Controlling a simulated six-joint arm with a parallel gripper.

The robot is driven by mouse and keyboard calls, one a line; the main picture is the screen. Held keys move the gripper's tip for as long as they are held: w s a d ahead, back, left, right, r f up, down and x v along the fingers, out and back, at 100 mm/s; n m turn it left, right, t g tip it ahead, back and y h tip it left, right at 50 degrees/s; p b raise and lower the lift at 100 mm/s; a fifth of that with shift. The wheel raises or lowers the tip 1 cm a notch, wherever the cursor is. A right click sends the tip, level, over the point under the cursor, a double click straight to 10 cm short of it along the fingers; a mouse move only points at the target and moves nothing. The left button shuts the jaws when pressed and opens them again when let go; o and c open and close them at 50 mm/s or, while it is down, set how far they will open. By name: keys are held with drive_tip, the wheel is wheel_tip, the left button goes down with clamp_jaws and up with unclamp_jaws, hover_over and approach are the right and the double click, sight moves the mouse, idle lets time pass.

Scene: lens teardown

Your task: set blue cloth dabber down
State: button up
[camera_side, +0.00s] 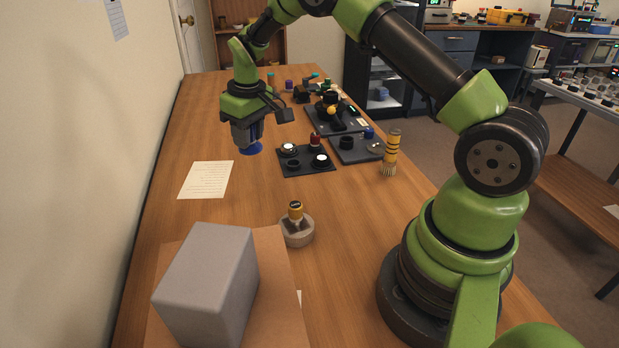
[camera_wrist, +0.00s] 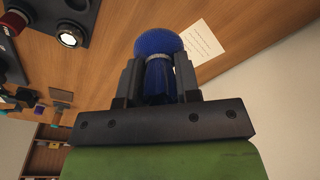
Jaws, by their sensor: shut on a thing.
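The blue cloth dabber (camera_side: 250,149) hangs below my gripper (camera_side: 246,134) in the side view, with its round blue head pointing down. It is above the wooden table, to the left of the dark parts mat. In the wrist view, the blue cloth dabber (camera_wrist: 158,44) sits between the two dark fingers of my gripper (camera_wrist: 160,80), which are shut on it. A pale band rings its neck below the blue head. The dabber looks clear of the table, though the exact height is hard to tell.
A dark mat (camera_side: 318,169) with lens parts lies to the right, and a paper sheet (camera_side: 207,180) lies in front. Bare table (camera_side: 205,125) shows on the left.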

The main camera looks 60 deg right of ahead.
drive_tip(key=s+d+m, duration=0.3)
drive_tip(key=s+d, duration=0.3)
drive_tip(key=s, duration=0.4)
drive_tip(key=m, duration=0.4)
hover_over(352, 200)
drive_tip(key=shift+h, duration=0.4)
drive_tip(key=f, duration=0.9)
drive_tip(key=shift+s+f, duration=0.2)
drive_tip(key=shift+f, duration=0.15)
drive_tip(key=shift+f, duration=0.15)
drive_tip(key=o, duration=0.9)
